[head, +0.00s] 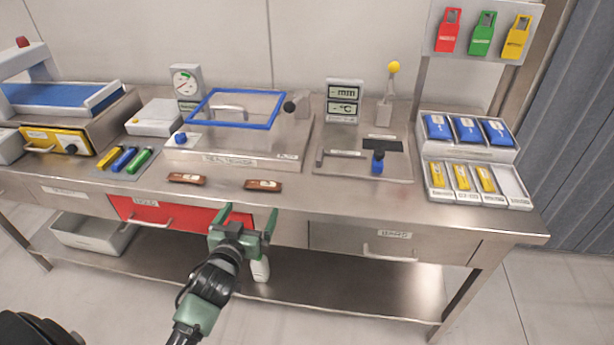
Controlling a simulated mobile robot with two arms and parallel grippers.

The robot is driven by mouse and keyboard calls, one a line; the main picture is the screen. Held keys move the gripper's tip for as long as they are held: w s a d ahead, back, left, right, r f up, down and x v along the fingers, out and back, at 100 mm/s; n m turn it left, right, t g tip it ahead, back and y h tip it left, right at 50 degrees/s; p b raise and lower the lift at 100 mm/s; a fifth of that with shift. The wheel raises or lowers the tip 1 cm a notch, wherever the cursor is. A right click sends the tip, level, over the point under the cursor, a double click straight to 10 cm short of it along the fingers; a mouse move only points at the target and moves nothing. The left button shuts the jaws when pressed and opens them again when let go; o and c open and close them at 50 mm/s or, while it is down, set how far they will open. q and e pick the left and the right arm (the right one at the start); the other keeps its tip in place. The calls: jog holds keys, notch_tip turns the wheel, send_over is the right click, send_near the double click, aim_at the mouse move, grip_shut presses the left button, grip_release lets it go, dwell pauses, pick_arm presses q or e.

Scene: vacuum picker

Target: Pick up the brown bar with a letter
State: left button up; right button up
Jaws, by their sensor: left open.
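Two brown bars lie on the steel bench near its front edge. One brown bar (187,179) is on the left, and the other brown bar (263,186) is to its right. Each has a small pale mark on top, too small to read, so I cannot tell which bears a letter. My left gripper (248,212) is open and empty. In the picture it is just below the right bar, in front of the bench edge, with its two green fingers spread and pointing towards the bench. My right gripper is not in view.
Yellow, blue and green sticks (125,159) lie to the left. Trays with blue packs (468,129) stand at the right. A red drawer (165,214) is under the bench front.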

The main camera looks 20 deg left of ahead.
aim_at(262, 184)
pick_arm(q)
jog(key=shift+w+d+r, duration=0.1)
jog(key=shift+w+r, duration=0.05)
jog(key=shift+r, duration=0.3)
jog(key=shift+w+d+r, duration=0.1)
jog(key=shift+w+r, duration=0.05)
jog(key=shift+r, duration=0.3)
jog(key=shift+w+r, duration=0.25)
jog(key=shift+w, duration=0.05)
jog(key=shift+w+a+f+t, duration=0.15)
jog(key=shift+w+a, duration=0.1)
jog(key=shift+w, duration=0.35)
jog(key=shift+w+a+t, duration=0.15)
jog(key=shift+w+a, duration=0.05)
jog(key=shift+w, duration=0.4)
jog(key=p+x, duration=0.1)
jog(key=x, duration=0.3)
jog(key=shift+w+f, duration=0.1)
jog(key=shift+w, duration=0.25)
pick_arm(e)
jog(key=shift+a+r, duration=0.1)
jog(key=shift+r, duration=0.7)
pick_arm(q)
jog(key=c, duration=1)
jog(key=shift+c, duration=0.2)
